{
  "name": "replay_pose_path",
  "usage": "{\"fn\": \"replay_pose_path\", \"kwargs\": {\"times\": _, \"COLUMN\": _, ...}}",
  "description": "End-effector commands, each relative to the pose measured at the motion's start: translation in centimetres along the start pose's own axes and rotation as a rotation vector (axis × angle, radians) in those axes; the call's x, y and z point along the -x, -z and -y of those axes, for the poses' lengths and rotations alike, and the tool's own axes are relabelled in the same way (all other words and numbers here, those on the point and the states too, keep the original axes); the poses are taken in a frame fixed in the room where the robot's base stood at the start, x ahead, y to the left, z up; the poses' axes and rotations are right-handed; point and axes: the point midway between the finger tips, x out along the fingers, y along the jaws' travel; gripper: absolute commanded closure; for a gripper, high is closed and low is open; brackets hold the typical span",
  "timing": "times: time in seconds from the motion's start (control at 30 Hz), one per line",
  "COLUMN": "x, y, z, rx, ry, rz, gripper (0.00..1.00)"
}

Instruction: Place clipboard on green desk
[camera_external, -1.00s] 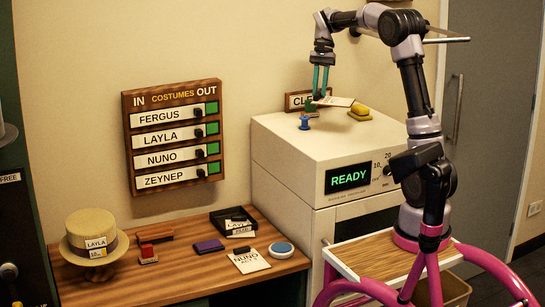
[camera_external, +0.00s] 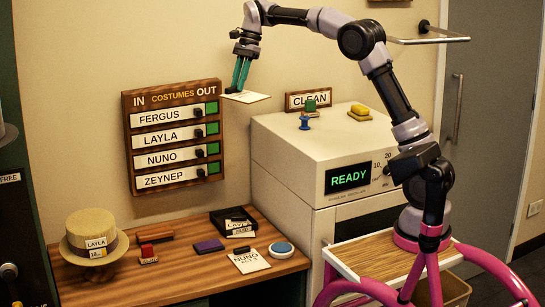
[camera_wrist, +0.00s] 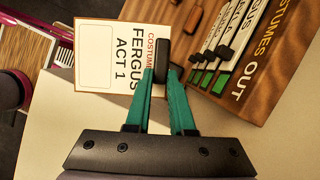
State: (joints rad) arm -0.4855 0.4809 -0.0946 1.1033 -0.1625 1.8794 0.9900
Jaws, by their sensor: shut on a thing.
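My gripper (camera_external: 236,91) has teal fingers and is shut on a flat brown-edged board with a white sheet, apparently the clipboard (camera_external: 250,97). In the wrist view my gripper (camera_wrist: 167,75) pinches the clipboard (camera_wrist: 96,60) by one edge; its sheet reads COSTUME FERGUS ACT 1, partly covered by a finger. The clipboard is in the air, beside the upper right of the costumes board and above the desk's height. The desk (camera_external: 185,283) at lower left has a wooden top and a dark, greenish front.
The desk holds a straw hat (camera_external: 94,236), a black tray (camera_external: 233,220), a NUNO card (camera_external: 248,262), a blue round pad (camera_external: 281,250) and small blocks. The costumes board (camera_external: 172,138) hangs on the wall. A white READY machine (camera_external: 320,150) stands right of the desk.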

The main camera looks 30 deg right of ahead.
Motion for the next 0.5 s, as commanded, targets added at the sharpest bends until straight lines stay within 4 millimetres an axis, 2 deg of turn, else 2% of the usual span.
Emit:
{"fn": "replay_pose_path", "kwargs": {"times": 0.03, "x": -1.3, "y": -2.9, "z": 0.5, "rx": -0.018, "ry": 0.010, "rz": -0.001, "gripper": 1.00}}
{"fn": "replay_pose_path", "kwargs": {"times": 0.17, "x": -4.0, "y": -9.4, "z": 1.5, "rx": -0.102, "ry": 0.045, "rz": -0.001, "gripper": 1.00}}
{"fn": "replay_pose_path", "kwargs": {"times": 0.3, "x": -6.8, "y": -16.2, "z": 1.5, "rx": -0.183, "ry": 0.079, "rz": -0.001, "gripper": 1.00}}
{"fn": "replay_pose_path", "kwargs": {"times": 0.5, "x": -9.3, "y": -22.5, "z": 0.7, "rx": -0.259, "ry": 0.109, "rz": -0.001, "gripper": 1.00}}
